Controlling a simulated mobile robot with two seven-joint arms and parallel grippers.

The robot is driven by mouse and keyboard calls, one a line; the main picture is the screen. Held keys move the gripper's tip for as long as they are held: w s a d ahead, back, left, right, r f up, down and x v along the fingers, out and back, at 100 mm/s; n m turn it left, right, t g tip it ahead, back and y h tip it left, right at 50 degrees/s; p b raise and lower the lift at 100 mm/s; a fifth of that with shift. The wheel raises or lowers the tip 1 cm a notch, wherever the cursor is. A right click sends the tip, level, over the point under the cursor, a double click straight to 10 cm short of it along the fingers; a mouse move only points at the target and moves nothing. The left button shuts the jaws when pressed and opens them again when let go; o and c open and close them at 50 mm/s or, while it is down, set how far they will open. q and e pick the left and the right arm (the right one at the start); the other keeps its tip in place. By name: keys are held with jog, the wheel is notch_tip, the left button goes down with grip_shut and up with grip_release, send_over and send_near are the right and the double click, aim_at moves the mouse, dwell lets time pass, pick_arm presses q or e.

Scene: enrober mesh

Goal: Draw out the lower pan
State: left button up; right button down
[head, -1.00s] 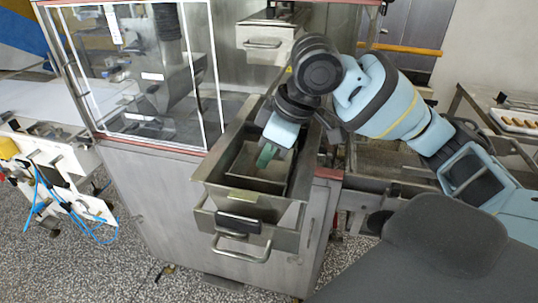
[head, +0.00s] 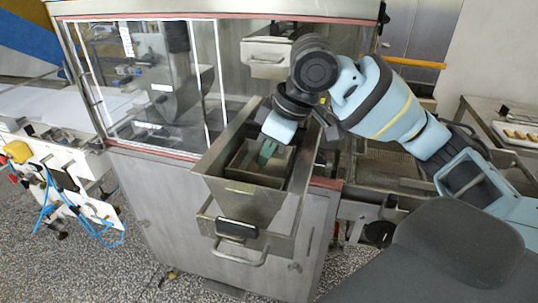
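A deep metal pan (head: 238,198) juts from the front of the machine, with an open top and a smaller tray inside it. Below its front are a black grip (head: 237,229) and a metal loop handle (head: 238,256) on a lower metal front; I cannot tell whether this is a separate pan. My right gripper (head: 266,153) points down into the open top, its green fingertip against or just above the inner tray. The wrist hides the rest of the fingers, so their opening is unclear. My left gripper is out of view.
A second metal drawer with a loop handle (head: 267,60) sits higher at the back. A glazed cabinet (head: 150,85) stands left of the pan. A tray of brown pieces (head: 518,134) lies at the far right.

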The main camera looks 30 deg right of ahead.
jog(key=shift+r, duration=2)
